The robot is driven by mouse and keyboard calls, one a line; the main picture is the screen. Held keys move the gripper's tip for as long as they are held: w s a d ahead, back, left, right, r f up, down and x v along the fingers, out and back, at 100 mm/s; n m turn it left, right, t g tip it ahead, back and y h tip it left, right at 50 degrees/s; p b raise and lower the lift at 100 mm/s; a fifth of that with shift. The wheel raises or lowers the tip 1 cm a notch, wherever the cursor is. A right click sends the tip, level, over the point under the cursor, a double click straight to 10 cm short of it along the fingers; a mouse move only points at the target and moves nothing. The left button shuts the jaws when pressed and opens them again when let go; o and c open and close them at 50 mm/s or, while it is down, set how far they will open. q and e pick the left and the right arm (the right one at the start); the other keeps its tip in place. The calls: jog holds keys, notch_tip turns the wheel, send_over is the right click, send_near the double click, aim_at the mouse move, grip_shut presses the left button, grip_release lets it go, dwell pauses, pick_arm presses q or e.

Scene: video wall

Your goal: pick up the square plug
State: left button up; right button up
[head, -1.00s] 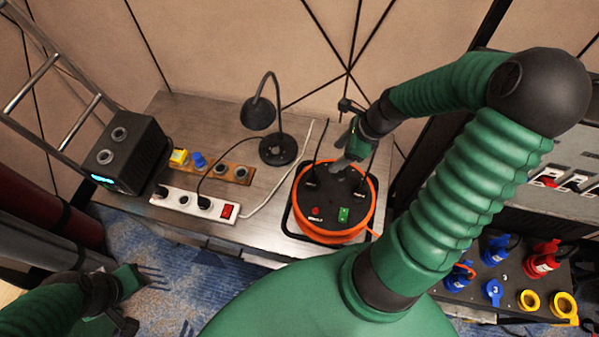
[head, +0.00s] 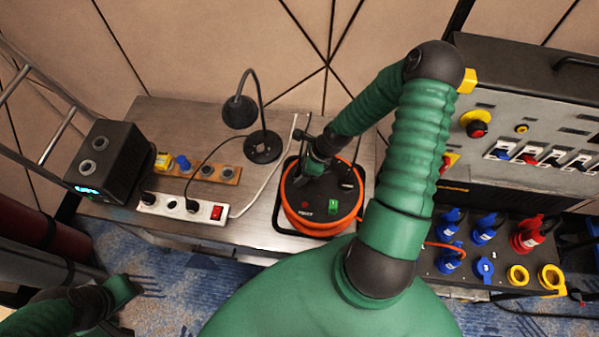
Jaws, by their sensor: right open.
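My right gripper (head: 306,176) is open, low over the black top of the orange cable reel (head: 321,200), and partly hides it. A dark plug (head: 347,183) sits on the reel's right side, beside my gripper. On the wooden board (head: 228,174) to the left, a yellow block-shaped plug (head: 162,160) stands next to a blue round one (head: 182,163). Which of these is the square plug I cannot tell for sure. My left gripper (head: 136,288) is at the lower left, far from the plugs, and its jaws are unclear.
A white power strip (head: 180,207) with a red switch lies before the board. A black box (head: 105,163) is at the left. At the right are a control panel (head: 545,125) and a socket box with blue and red plugs.

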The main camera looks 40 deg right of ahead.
grip_shut()
dwell(0.3)
jog(key=shift+r, duration=0.15)
